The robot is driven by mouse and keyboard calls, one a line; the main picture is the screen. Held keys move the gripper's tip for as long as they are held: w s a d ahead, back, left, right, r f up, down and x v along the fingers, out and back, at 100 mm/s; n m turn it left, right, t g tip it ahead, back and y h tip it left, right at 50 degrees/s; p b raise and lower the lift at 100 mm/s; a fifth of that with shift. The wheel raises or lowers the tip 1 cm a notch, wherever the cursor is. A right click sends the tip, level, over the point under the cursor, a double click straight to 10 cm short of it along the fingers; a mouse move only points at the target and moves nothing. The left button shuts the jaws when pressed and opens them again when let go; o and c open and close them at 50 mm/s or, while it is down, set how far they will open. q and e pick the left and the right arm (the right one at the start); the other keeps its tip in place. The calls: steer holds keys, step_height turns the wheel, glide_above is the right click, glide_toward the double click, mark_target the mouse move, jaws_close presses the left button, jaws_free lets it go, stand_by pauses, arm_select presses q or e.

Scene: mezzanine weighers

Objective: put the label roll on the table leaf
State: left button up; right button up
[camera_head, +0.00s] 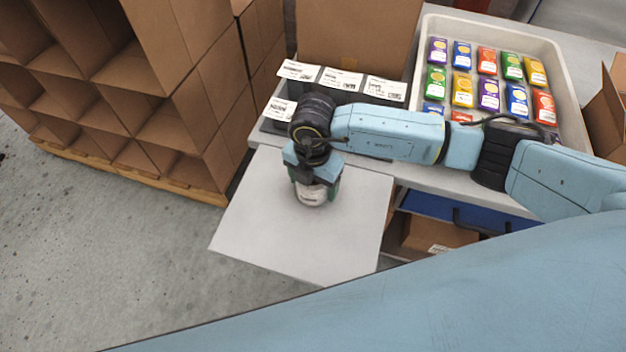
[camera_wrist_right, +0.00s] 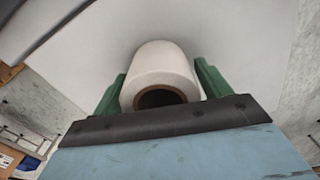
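The white label roll (camera_head: 311,196) with a brown core is low over the grey table leaf (camera_head: 255,215), near its middle. I cannot tell whether it touches the leaf. My right gripper (camera_head: 316,188) comes down from above with its green fingers on both sides of the roll. In the right wrist view the roll (camera_wrist_right: 163,72) sits between the two fingers (camera_wrist_right: 162,88), which look closed against its sides; its core opening faces the camera. My left gripper is not in view.
A tray (camera_head: 572,95) of colourful packs stands on the table. White-labelled grey boxes (camera_head: 340,80) stand behind the leaf. Cardboard shelving (camera_head: 150,80) on a pallet is at left. A blue drawer or shelf (camera_head: 460,212) is under the table. The leaf around the roll is clear.

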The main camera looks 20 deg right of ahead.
steer(key=shift+o, duration=0.7)
steer(key=shift+r, duration=0.3)
step_height(320, 180, up, 12)
steer(key=shift+p, duration=0.3)
steer(key=shift+f, duration=0.15)
